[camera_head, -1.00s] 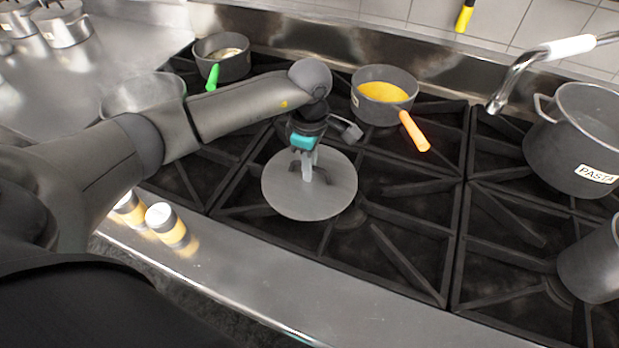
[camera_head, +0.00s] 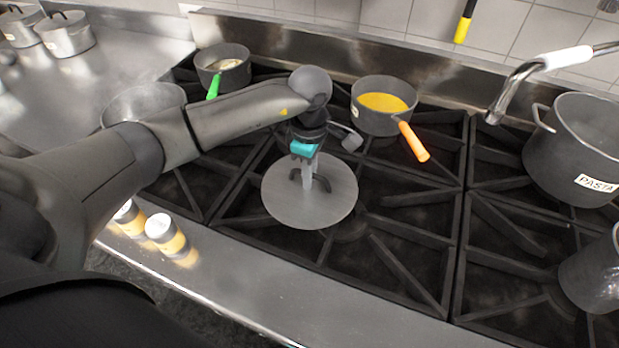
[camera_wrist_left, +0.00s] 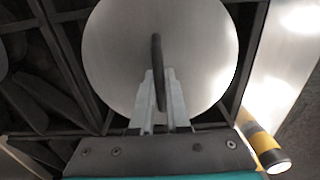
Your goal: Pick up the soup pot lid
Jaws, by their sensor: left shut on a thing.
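The soup pot lid (camera_head: 290,208) is a flat grey metal disc with a dark arched handle. It shows over the black stove grates in the middle of the head view and fills the upper middle of the left wrist view (camera_wrist_left: 205,60). My left gripper (camera_head: 308,182) points down at the lid's centre. In the left wrist view my left gripper's fingers (camera_wrist_left: 161,100) lie on both sides of the handle and are shut on it. I cannot tell whether the lid touches the grates. My right gripper is not in view.
A pan with orange contents (camera_head: 383,103) and a pan with a green handle (camera_head: 222,68) stand behind. A pot labelled PASTA (camera_head: 560,160) and another pot (camera_head: 595,270) stand at right. Two shakers (camera_head: 166,236) stand on the steel front edge (camera_head: 270,305). The grates right of the lid are clear.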

